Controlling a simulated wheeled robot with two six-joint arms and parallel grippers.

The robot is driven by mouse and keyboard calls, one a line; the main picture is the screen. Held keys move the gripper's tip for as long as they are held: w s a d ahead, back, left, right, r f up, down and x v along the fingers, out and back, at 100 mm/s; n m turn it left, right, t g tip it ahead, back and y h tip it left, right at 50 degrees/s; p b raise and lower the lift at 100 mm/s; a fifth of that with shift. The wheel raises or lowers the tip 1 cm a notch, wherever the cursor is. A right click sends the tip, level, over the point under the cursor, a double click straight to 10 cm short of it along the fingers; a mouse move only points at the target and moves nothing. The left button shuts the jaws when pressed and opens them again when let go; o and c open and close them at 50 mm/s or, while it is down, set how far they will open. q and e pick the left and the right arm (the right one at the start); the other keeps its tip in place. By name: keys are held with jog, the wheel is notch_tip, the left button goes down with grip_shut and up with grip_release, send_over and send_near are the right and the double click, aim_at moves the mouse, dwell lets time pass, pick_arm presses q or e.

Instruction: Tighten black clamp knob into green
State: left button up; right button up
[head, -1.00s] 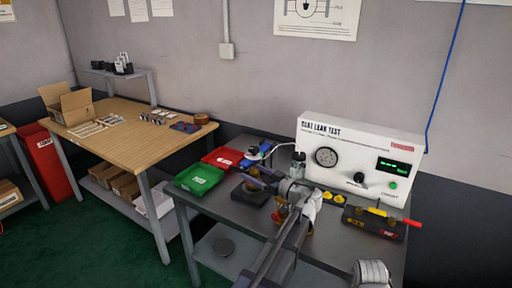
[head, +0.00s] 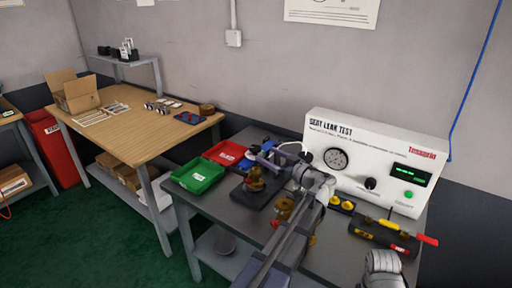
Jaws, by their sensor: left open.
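A black round knob (head: 370,183) sits on the front of the white seat leak test box (head: 325,122); I cannot tell whether it is the clamp knob. To its right are a dark display with green digits (head: 411,175) and a green button (head: 408,194). A brass valve body (head: 254,180) stands on a dark base plate (head: 246,195) on the grey bench. My left gripper (head: 268,160) is open, just above and behind the valve body, left of the box. My left arm hides part of the bench. My right gripper is out of view.
Green (head: 197,175) and red (head: 222,153) trays lie left of the valve. A second brass part (head: 285,207) stands beside my left arm. Yellow parts (head: 341,204) and a dark tray (head: 383,234) with a red-handled tool (head: 427,240) lie before the box. A wooden table (head: 145,140) stands left.

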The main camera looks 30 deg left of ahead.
aim_at(259, 151)
pick_arm(q)
jog(key=x, duration=0.7)
jog(key=shift+w+a, duration=0.1)
jog(key=shift+a, duration=0.2)
grip_shut()
dwell(0.4)
